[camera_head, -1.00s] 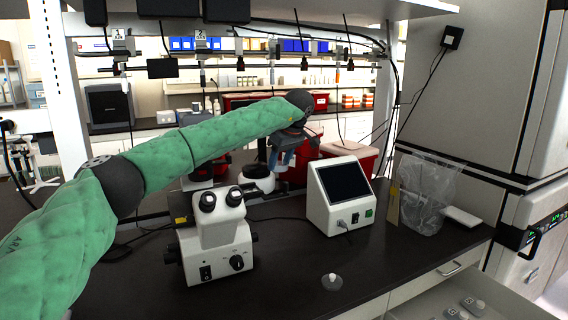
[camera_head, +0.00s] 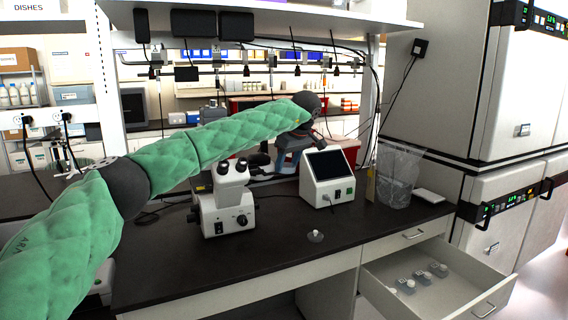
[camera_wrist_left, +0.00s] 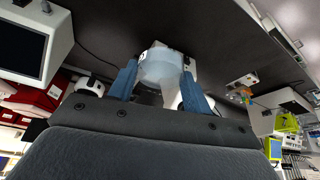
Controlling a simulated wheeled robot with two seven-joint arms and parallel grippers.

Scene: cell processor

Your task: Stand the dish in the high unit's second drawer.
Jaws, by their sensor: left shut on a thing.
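In the left wrist view a pale, translucent round dish (camera_wrist_left: 160,68) sits between the two blue fingers of my left gripper (camera_wrist_left: 160,80), which is shut on it. In the head view my left gripper (camera_head: 290,155) is behind the microscope, left of the small monitor box, pointing down above the bench; the dish is not clearly visible there. The stacked white units stand at the right; the upper one (camera_head: 455,75) has a small handle and a display. I cannot see a second drawer open in it. My right gripper is not in view.
A white microscope (camera_head: 225,200), a monitor box (camera_head: 327,178) and a clear bag-lined bin (camera_head: 398,178) stand on the dark bench (camera_head: 275,262). A small clear piece (camera_head: 316,236) lies near its front. An open bench drawer (camera_head: 455,297) juts out at right, holding several small flasks.

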